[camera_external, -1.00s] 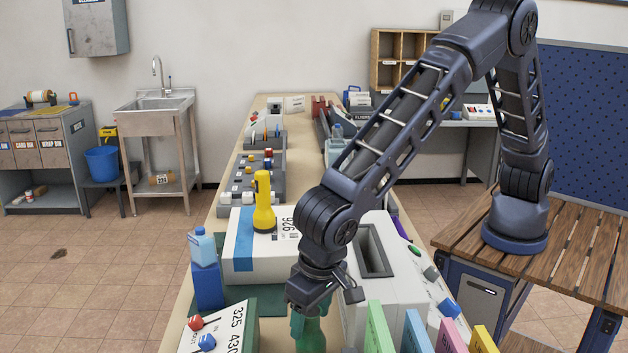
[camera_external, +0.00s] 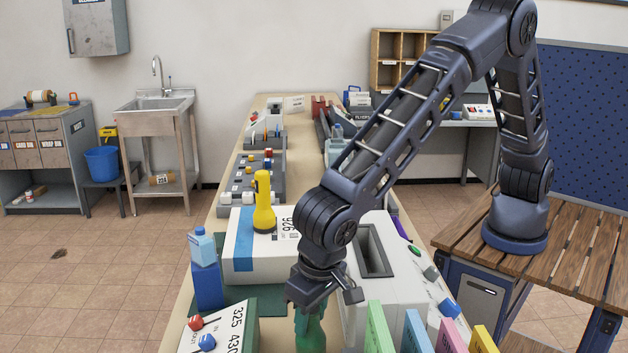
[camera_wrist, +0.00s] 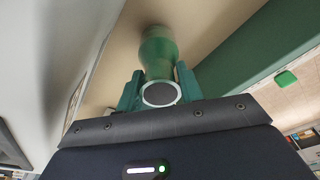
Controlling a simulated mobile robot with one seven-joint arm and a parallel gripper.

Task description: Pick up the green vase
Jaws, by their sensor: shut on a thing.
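The green vase (camera_external: 311,334) stands at the near end of the long table, partly cut off by the bottom edge of the external view. In the wrist view the vase (camera_wrist: 159,52) is upright between green fingers, its round dark opening facing the camera. My gripper (camera_wrist: 158,90) is shut on the vase near its top. In the external view my gripper (camera_external: 310,315) reaches down from the wrist, and its fingers are hard to tell apart from the vase. I cannot tell whether the vase's base touches the table.
A white box with a slot (camera_external: 375,262) stands close right of the vase. A white and blue parcel (camera_external: 245,262) carrying a yellow tool (camera_external: 263,208) lies behind it. A box with knobs (camera_external: 238,335) is at the left, a blue bottle (camera_external: 206,272) behind it. Coloured folders (camera_external: 415,335) stand at right.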

